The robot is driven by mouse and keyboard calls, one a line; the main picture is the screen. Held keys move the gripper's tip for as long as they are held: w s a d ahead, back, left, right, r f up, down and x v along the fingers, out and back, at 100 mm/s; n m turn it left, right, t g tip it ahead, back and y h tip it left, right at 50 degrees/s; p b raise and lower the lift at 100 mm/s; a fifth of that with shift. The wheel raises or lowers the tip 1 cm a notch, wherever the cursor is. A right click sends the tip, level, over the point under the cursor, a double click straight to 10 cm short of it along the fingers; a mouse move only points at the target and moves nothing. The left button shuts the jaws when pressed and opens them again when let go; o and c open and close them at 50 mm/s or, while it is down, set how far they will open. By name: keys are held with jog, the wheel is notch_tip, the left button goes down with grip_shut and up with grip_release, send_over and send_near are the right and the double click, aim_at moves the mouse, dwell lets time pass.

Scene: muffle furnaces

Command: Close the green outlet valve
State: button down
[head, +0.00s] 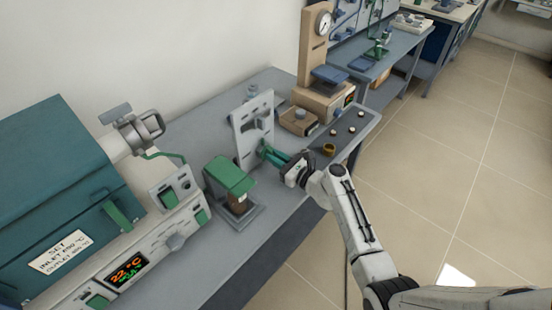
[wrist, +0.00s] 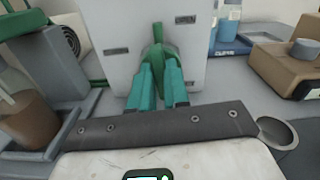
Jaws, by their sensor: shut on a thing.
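The green outlet valve handle (wrist: 158,42) is on an upright pale grey panel (wrist: 100,25), which also shows in the head view (head: 243,130). In the wrist view the handle points up, its narrow end near the top. My gripper (wrist: 158,82) has two teal fingers, one on each side of the handle, and is shut on it. The fingers hide the handle's lower part. In the head view my gripper (head: 266,152) reaches the panel's right face, and the handle is hardly distinguishable from the fingers. Small dark labels sit on the panel; the upper right one seems to read OPEN.
A teal furnace (head: 55,190) with a lit temperature display (head: 127,270) stands at the left. A green-topped unit (head: 230,175) is just left of my gripper. A tan gauge stand (head: 313,45) and small knobbed parts are behind and right. The floor at the right is clear.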

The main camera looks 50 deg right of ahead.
jog(key=n+b, duration=0.3)
jog(key=n, duration=0.1)
jog(key=shift+a+f, duration=0.15)
jog(key=shift+f, duration=0.1)
jog(key=n+b, duration=0.3)
jog(key=n, duration=0.1)
jog(key=shift+a+f+n+b, duration=0.1)
jog(key=shift+n+b, duration=0.25)
jog(key=shift+n, duration=0.05)
jog(key=n+b, duration=0.4)
jog(key=shift+f+n, duration=0.15)
jog(key=shift+n, duration=0.15)
jog(key=shift+a+n+b, duration=0.1)
jog(key=shift+n+b, duration=1.4)
jog(key=shift+n, duration=0.3)
jog(key=c, duration=1.1)
grip_release()
